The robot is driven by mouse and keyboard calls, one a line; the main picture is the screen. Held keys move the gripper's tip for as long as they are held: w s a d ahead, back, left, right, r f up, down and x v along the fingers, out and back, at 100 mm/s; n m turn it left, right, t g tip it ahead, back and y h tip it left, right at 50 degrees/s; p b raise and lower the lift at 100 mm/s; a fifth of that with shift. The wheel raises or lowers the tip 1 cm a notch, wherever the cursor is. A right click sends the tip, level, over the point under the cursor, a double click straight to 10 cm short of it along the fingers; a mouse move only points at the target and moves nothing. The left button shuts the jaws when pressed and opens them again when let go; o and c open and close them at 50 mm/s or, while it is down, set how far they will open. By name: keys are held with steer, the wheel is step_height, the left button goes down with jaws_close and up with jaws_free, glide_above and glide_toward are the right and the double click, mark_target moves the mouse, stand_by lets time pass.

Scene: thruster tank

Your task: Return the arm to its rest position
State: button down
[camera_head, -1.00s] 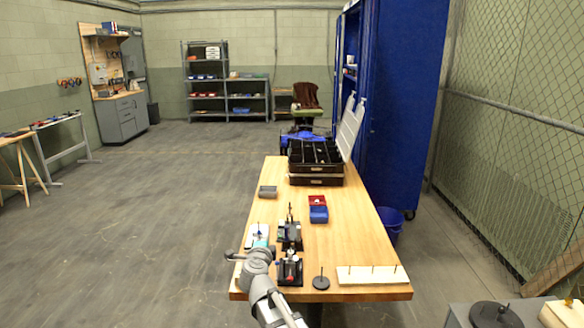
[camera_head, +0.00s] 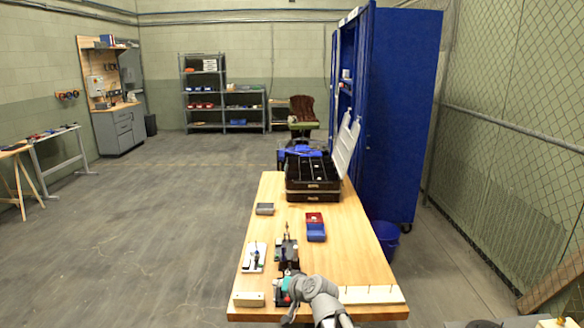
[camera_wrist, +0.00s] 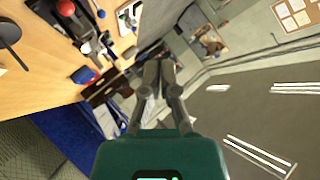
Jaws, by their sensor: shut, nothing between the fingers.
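My grey arm (camera_head: 318,294) reaches over the near edge of the wooden table in the head view and hides part of the black fixture there. My gripper (camera_wrist: 158,72) shows in the wrist view with its two grey fingers together and nothing between them. Its teal body fills the bottom of that view. The fingers point past the table into the room and touch nothing that I can see. In the head view the fingers are hard to make out.
The wooden table (camera_head: 340,262) holds a black organizer case (camera_head: 313,190), red and blue bins (camera_head: 315,232), a small grey bin (camera_head: 264,209), a white board (camera_head: 254,257) and a pegged strip (camera_head: 372,294). A blue cabinet (camera_head: 400,120) stands right.

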steer(key=s+d+f+g+h+p, duration=0.1)
steer(key=s+d+f+g+h, duration=0.2)
steer(key=s+d, duration=0.5)
steer(key=s+d+f+g+h+p, duration=0.2)
steer(key=s+d+g+h, duration=0.3)
steer(key=s+d, duration=0.3)
steer(key=d+f+g, duration=0.1)
steer(key=d, duration=0.3)
steer(key=shift+d+f, duration=0.15)
steer(key=shift+d, duration=0.2)
